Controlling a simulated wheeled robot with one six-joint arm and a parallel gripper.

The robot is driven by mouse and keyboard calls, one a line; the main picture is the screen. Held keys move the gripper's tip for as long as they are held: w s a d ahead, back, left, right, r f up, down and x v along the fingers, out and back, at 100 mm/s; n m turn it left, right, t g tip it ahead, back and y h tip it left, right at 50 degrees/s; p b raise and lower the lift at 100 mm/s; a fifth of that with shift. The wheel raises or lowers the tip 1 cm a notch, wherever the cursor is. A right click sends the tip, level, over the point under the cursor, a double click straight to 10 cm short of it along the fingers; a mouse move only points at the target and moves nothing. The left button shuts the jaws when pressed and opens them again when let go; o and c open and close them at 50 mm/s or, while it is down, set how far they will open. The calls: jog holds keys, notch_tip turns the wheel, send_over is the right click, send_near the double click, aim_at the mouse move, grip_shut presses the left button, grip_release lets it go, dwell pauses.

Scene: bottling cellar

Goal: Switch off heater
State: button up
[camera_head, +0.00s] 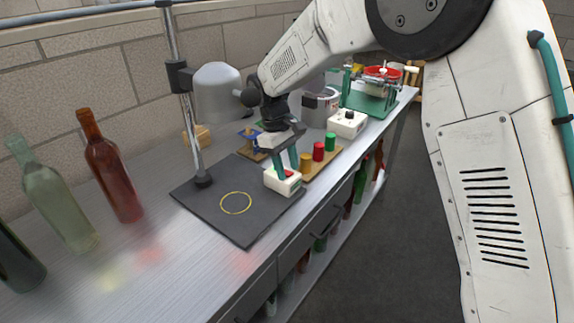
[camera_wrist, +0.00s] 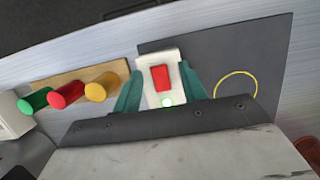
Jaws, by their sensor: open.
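The heater appears to be the grey dome-shaped head (camera_head: 218,95) clamped on a metal post above a dark mat (camera_head: 240,222) with a yellow ring. A small white switch box (camera_head: 284,185) sits at the mat's far right corner. My gripper (camera_head: 286,163) is over the box, pointing down. In the wrist view its open teal fingers (camera_wrist: 161,86) appear on either side of the box; whether they touch it I cannot tell.
A wooden strip with green, red and yellow knobs (camera_head: 306,161) lies just beyond the box. A second white box (camera_head: 347,123) and a grey pot (camera_head: 320,106) stand farther back. Bottles (camera_head: 110,168) stand at left. The bench front (camera_head: 190,285) is clear.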

jog(key=v, duration=0.8)
jog(key=shift+f, duration=0.1)
jog(key=s+f, duration=0.1)
jog(key=s+d+f+m, duration=0.1)
jog(key=shift+s+d+g, duration=0.15)
jog(key=shift+s+g, duration=0.15)
jog(key=shift+s, duration=0.1)
jog(key=s+d+r+m+t, duration=0.1)
jog(key=s+d+r+m, duration=0.2)
jog(key=s+d, duration=0.5)
jog(key=s+d+r+m+t+y, duration=0.1)
jog(key=s+d+r+m, duration=0.1)
jog(key=s+d, duration=0.7)
jog(key=s+d+r+m+t+y, duration=0.1)
jog(key=s+d+r+m, duration=0.2)
jog(key=s+d, duration=0.5)
jog(key=s+m, duration=0.1)
jog(key=s, duration=0.7)
jog(key=shift+s+d+r+t, duration=0.15)
jog(key=shift+d+r+t, duration=0.2)
jog(key=shift+t, duration=0.05)
jog(key=shift+c, duration=0.3)
